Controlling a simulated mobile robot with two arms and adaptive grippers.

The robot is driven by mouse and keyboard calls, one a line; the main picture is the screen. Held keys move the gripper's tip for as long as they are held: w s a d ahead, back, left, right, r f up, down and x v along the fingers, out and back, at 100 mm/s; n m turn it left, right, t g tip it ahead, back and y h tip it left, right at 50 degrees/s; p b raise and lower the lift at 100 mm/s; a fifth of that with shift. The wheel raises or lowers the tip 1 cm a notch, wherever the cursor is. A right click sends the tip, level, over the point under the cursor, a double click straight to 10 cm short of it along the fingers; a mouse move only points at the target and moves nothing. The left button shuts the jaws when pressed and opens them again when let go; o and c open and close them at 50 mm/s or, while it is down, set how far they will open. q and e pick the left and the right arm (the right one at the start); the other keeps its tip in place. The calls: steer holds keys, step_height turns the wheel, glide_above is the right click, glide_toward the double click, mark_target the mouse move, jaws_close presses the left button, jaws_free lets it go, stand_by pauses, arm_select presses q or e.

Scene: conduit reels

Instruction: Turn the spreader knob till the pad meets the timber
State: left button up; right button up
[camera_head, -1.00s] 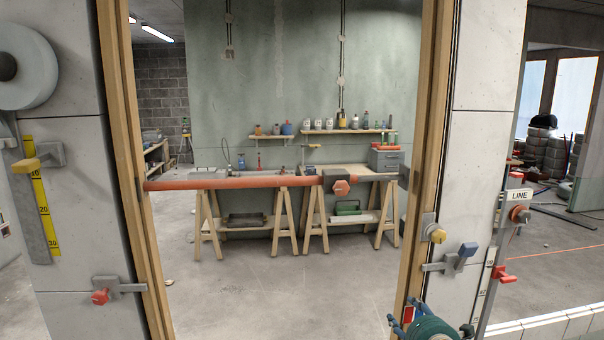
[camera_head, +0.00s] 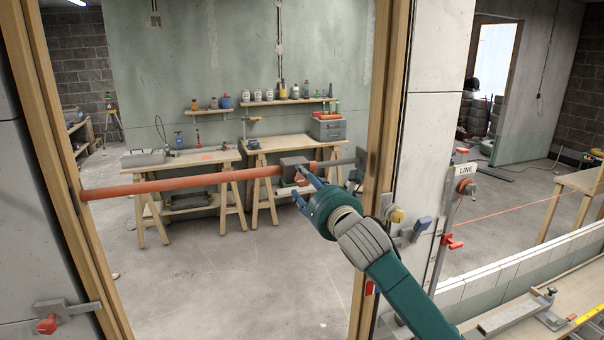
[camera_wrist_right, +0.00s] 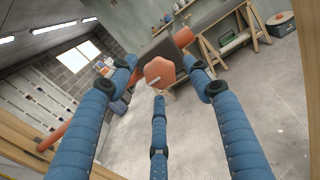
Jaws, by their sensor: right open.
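The orange spreader bar (camera_head: 180,184) spans the opening between the left timber (camera_head: 62,200) and the right timber (camera_head: 388,100). A grey block (camera_head: 291,165) sits on the bar, and a grey rod runs on to the dark pad (camera_head: 362,158) by the right timber. I cannot tell if pad and timber touch. The knob (camera_wrist_right: 159,73), orange and six-sided with a pale mark, faces my right wrist camera; the gripper mostly hides it in the head view. My right gripper (camera_head: 300,186) is open, its blue fingers spread around the knob's outline, without visible contact. My left gripper is out of view.
Beyond the opening stand trestle benches (camera_head: 290,145) and shelves with bottles. A bench with metal parts (camera_head: 515,316) lies lower right.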

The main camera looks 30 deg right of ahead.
steer(key=shift+x, duration=0.75)
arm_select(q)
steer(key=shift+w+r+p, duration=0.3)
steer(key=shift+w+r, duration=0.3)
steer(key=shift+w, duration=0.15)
arm_select(e)
steer(key=shift+w+d, duration=0.2)
steer(key=shift+w, duration=0.4)
steer(key=c, duration=1.2)
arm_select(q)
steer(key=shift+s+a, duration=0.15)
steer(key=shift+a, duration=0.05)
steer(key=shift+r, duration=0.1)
arm_select(e)
steer(key=shift+m, duration=0.3)
